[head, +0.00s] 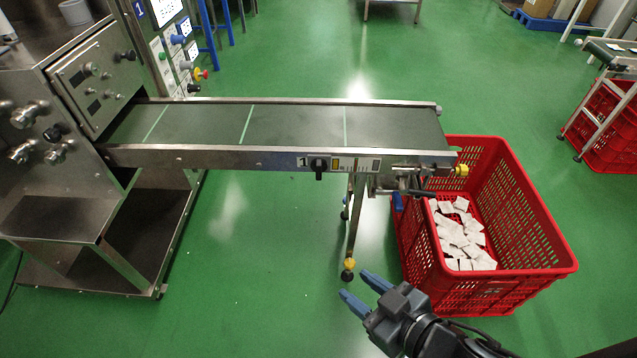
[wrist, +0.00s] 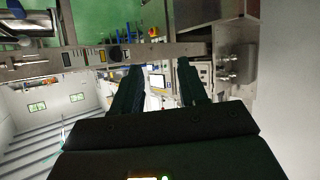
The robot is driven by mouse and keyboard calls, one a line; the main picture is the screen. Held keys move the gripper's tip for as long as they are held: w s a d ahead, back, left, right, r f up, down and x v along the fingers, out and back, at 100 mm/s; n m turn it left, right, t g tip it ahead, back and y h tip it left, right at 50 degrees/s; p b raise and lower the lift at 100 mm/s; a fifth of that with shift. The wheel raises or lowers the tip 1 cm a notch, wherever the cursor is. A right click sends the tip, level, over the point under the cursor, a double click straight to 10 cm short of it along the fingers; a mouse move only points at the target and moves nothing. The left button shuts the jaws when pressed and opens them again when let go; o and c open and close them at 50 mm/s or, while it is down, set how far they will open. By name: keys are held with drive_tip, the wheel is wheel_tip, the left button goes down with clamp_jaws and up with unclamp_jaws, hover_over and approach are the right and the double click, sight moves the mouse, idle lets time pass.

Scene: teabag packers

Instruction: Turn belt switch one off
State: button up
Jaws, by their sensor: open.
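Belt switch one (head: 319,168) is a black rotary knob on a plate marked "1", on the front rail of the conveyor belt (head: 290,125) in the head view. Its knob points roughly down. In the wrist view, which looks upside down, the switch (wrist: 115,53) shows small and dark on the rail, left of the fingertips. My gripper (head: 357,285) is open and empty, with blue-grey fingers. It is below and right of the switch in the head view, apart from it. The gripper (wrist: 159,66) also shows in the wrist view. The knob's fine markings are too small to read.
A red crate (head: 510,285) with white teabag packets (head: 460,235) stands under the belt's right end. A belt leg (head: 352,225) stands near my gripper. A steel machine (head: 70,110) with knobs is at left. Green floor in front of the belt is clear.

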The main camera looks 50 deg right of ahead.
drive_tip(key=w+d+f+m+h+b, duration=0.2)
drive_tip(key=w+d+f+h+b, duration=0.15)
drive_tip(key=w+f, duration=0.3)
drive_tip(key=m+g+h+b, duration=0.2)
drive_tip(key=m+h+b, duration=0.3)
drive_tip(key=m+h, duration=0.25)
approach(318, 170)
drive_tip(key=x, duration=0.3)
drive_tip(key=shift+n+h, duration=0.25)
drive_tip(key=shift+h, duration=0.15)
drive_tip(key=x, duration=0.6)
drive_tip(key=shift+w+d+f, duration=0.15)
drive_tip(key=shift+d+f, duration=0.05)
drive_tip(key=shift+f, duration=0.05)
clamp_jaws()
